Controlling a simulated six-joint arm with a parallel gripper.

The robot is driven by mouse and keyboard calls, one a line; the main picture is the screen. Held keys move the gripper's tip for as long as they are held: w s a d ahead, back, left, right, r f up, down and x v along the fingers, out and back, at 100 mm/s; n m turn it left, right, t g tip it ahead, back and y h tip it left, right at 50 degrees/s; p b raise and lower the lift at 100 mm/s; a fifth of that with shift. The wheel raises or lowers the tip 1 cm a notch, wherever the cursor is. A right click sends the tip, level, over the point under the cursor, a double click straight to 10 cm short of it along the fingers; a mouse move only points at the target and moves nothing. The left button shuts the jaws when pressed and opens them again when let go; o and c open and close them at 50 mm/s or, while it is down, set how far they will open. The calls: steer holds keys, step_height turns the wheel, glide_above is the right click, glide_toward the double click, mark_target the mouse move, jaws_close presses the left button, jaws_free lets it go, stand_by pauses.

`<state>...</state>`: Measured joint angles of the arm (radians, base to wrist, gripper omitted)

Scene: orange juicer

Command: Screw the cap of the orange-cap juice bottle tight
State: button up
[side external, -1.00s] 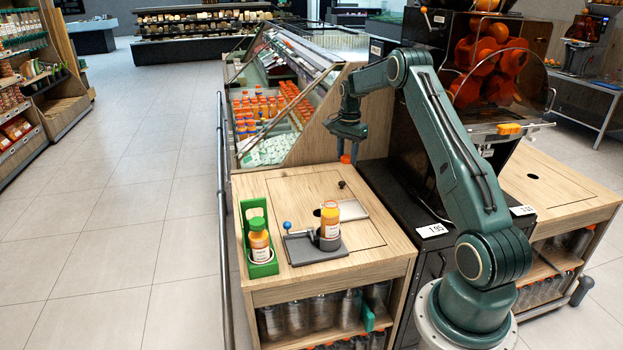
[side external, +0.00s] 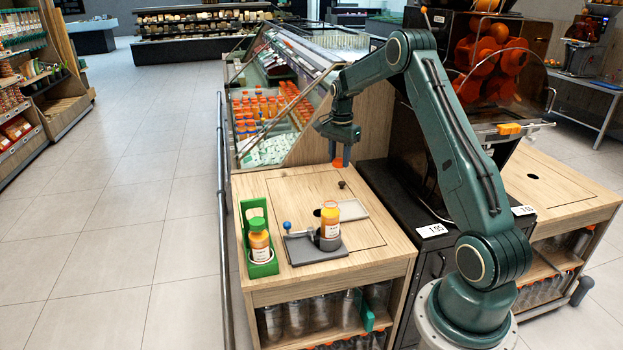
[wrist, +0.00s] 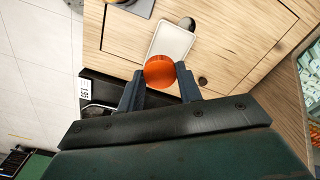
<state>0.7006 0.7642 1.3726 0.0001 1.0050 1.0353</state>
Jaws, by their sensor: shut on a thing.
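An orange cap (side external: 337,162) is between the fingertips of my gripper (side external: 341,152), held in the air above the far part of the wooden counter. In the wrist view the round orange cap (wrist: 159,71) sits between the two dark fingers of my gripper (wrist: 160,80). A juice bottle (side external: 330,223) with orange contents and a white label stands upright in a grey fixture (side external: 300,250) with a blue-knobbed lever (side external: 287,226). I see no orange cap on this bottle. My gripper is above and behind it, clearly apart.
A second juice bottle (side external: 259,241) with a green cap stands in a green holder (side external: 250,209) at the counter's left. A pale tray (side external: 353,209) lies behind the fixture, with a small dark knob (side external: 341,184) beyond. A black juicer cabinet (side external: 420,220) stands right of the counter.

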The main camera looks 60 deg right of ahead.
glide_toward(331, 200)
steer(key=shift+w+d+f, duration=0.25)
steer(key=shift+d+f, duration=0.15)
steer(key=shift+d, duration=0.1)
steer(key=shift+s+a, duration=0.25)
steer(key=shift+a, duration=0.3)
steer(key=shift+f, duration=0.1)
steer(key=shift+f, duration=2.55)
steer(key=shift+f, duration=0.75)
stand_by(2.0)
steer(key=o, duration=0.3)
steer(key=c, duration=0.4)
steer(key=shift+c, duration=0.2)
